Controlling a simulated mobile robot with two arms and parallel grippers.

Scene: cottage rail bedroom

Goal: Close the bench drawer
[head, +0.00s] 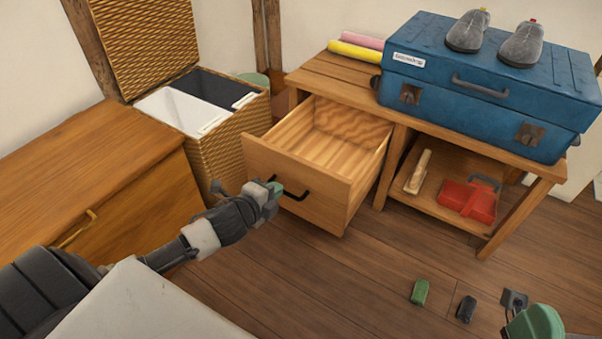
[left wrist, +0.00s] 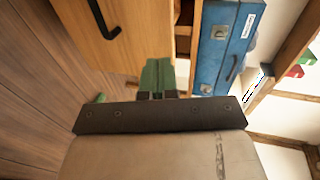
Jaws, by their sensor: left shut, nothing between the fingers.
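The bench drawer (head: 300,172) is pulled well out of the left side of the wooden bench (head: 398,130), and its inside looks empty. Its front carries a black bar handle (head: 291,190), which also shows at the top left of the left wrist view (left wrist: 103,22). My left gripper (head: 272,190) is shut and empty at the drawer front, overlapping the handle in the head view. Its green fingers (left wrist: 157,76) point toward the front in the left wrist view; I cannot tell whether they touch it. A green and dark part at the lower right edge seems to be my right gripper (head: 535,322), cut off.
A wicker hamper (head: 242,128) with its lid up stands left of the drawer, beside a wooden cabinet (head: 100,165). A blue suitcase (head: 480,100) with grey slippers (head: 520,45) lies on the bench. Green (head: 419,292) and dark (head: 466,308) blocks lie on the floor.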

